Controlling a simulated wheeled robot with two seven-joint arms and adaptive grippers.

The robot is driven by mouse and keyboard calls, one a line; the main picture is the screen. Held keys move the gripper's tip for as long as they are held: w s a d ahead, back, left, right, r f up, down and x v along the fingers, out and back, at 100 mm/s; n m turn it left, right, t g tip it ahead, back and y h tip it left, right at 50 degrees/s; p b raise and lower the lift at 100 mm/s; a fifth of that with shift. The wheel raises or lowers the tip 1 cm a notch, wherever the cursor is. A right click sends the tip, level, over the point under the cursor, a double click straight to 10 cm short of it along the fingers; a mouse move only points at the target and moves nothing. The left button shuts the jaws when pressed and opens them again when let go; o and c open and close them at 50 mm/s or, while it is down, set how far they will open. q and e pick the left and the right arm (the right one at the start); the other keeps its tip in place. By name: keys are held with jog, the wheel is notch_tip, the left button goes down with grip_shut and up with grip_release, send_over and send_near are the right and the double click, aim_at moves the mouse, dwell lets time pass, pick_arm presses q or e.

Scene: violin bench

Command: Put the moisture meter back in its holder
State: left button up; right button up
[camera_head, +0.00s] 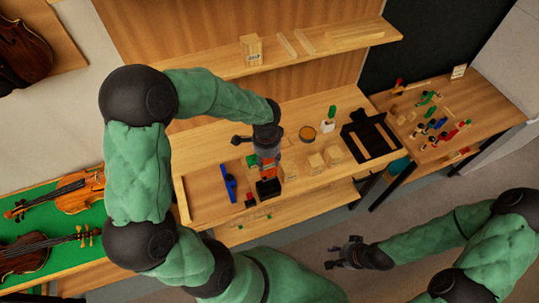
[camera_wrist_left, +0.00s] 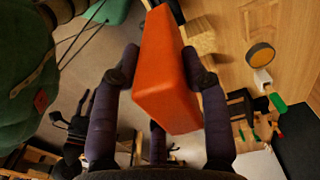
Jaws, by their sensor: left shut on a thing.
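The moisture meter, an orange block (camera_wrist_left: 165,75), is between the fingers of my left gripper (camera_wrist_left: 162,68) in the left wrist view. In the head view my left gripper (camera_head: 266,150) points down over the bench, shut on the orange meter (camera_head: 268,164). A small black box (camera_head: 268,188), which looks like the holder, stands at the bench front just below the meter in the picture. I cannot tell whether the two touch. My right gripper (camera_head: 346,254) is open and empty, over the floor in front of the bench.
A blue tool (camera_head: 229,183) lies left of the black box. Several pale wooden blocks (camera_head: 315,162) stand to the right, with a round tin (camera_head: 307,133) and a black frame (camera_head: 370,137) beyond. A shelf (camera_head: 340,40) runs above. Violins (camera_head: 80,190) lie on green cloth at left.

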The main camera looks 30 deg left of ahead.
aim_at(268, 178)
pick_arm(q)
jog(key=shift+s, duration=0.1)
jog(key=shift+w+f, duration=0.2)
jog(key=shift+s+f+b, duration=0.1)
jog(key=shift+f+b, duration=0.7)
jog(key=shift+b, duration=0.15)
jog(key=shift+f+b, duration=2.4)
jog(key=shift+f, duration=0.6)
jog(key=shift+f+b, duration=2)
jog(key=shift+f, duration=0.45)
jog(key=o, duration=1.4)
